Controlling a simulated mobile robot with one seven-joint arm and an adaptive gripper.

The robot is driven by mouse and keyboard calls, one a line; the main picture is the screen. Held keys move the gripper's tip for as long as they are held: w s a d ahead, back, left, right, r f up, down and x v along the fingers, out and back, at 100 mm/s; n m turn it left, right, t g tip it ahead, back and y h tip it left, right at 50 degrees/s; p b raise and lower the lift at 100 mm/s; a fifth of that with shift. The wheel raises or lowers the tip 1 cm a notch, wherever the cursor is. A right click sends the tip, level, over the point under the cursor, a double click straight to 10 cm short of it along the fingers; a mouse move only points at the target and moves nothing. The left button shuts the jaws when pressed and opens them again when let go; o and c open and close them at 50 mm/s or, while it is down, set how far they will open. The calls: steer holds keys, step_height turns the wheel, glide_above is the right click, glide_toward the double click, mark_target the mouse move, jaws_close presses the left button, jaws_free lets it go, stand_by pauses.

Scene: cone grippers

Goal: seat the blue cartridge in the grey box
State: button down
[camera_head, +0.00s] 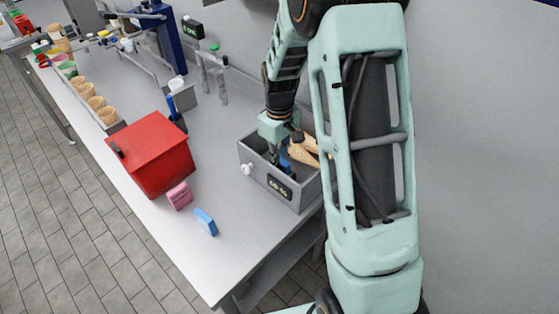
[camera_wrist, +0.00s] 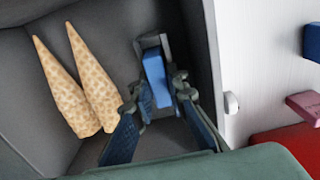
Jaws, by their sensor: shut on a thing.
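The grey box (camera_head: 255,178) stands open on the worktop, with a white knob and a dark label on its front. My gripper (camera_head: 286,158) reaches down inside it. In the wrist view my gripper (camera_wrist: 160,90) is shut on a blue cartridge (camera_wrist: 154,76), one finger on each side. The cartridge is at a small grey bracket or slot (camera_wrist: 150,41) by the box wall (camera_wrist: 213,60). I cannot tell whether it is fully down in it. A second blue block (camera_head: 206,222) lies on the worktop outside the box.
Two waffle cones (camera_wrist: 80,85) lie in the box beside my gripper. A red box (camera_head: 150,155) and a pink block (camera_head: 180,196) are on the worktop to the left. The worktop's front edge is close to the second blue block.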

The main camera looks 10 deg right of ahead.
steer(key=shift+s+f, duration=0.2)
steer(key=shift+f, duration=0.2)
steer(key=c, duration=2.2)
jaws_free()
steer(key=o, duration=0.3)
steer(key=shift+f, duration=0.15)
step_height(320, 180, up, 13)
steer(key=shift+w+r, duration=0.15)
steer(key=shift+r, duration=0.05)
